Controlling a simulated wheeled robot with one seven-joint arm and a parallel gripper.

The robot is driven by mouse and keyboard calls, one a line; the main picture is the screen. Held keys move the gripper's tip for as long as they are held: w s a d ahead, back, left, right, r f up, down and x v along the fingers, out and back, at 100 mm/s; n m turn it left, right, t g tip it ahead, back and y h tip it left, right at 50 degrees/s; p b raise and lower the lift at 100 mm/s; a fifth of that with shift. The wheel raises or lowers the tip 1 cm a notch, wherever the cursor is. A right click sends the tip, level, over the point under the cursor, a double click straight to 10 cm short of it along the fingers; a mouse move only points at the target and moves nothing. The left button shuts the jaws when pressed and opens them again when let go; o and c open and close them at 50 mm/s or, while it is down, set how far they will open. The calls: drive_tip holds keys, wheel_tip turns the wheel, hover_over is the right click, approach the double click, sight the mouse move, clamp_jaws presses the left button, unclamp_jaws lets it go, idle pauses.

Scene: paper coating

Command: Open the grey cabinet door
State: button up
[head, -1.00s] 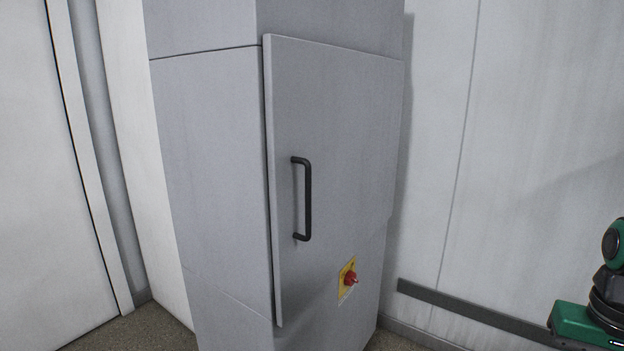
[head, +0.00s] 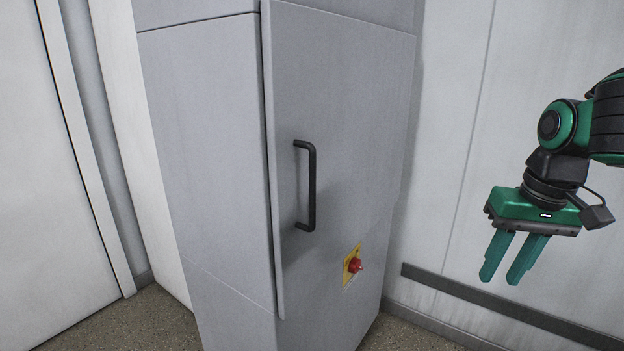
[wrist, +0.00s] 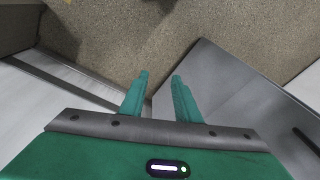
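The grey cabinet (head: 205,150) stands in the middle of the head view. Its door (head: 350,130) faces right and looks closed, or nearly so. A black upright bar handle (head: 311,186) is on the door's left side. My gripper (head: 499,280) hangs to the right of the cabinet, fingers pointing down, apart from the door and handle. Its two green fingers are apart with nothing between them. In the wrist view my gripper (wrist: 160,78) is over the floor, with the grey door (wrist: 240,110) to its right and part of the dark handle (wrist: 306,140) at the right edge.
A red knob (head: 355,265) on a yellow plate sticks out low on the cabinet front. A white wall with a dark rail (head: 480,300) is behind my gripper. Speckled floor (head: 120,320) shows at the bottom. A white door panel (head: 40,200) is at the left.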

drive_tip(key=w+a+r+n+t+y, duration=0.1)
drive_tip(key=w+a+r+n, duration=0.3)
drive_tip(key=a+r, duration=0.45)
drive_tip(key=w+a+r+n+y, duration=0.1)
drive_tip(key=w+a+r+n, duration=0.3)
drive_tip(key=a, duration=0.7)
drive_tip(key=w+a+r+n+t, duration=0.1)
drive_tip(key=w+a+r+n, duration=0.25)
drive_tip(key=a+r, duration=0.55)
drive_tip(key=shift+m, duration=0.45)
drive_tip(key=x, duration=0.7)
drive_tip(key=a+x, duration=0.1)
drive_tip(key=x, duration=0.3)
drive_tip(key=shift+w+a+f, duration=0.1)
drive_tip(key=shift+w+f, duration=0.05)
drive_tip(key=shift+w, duration=0.1)
clamp_jaws()
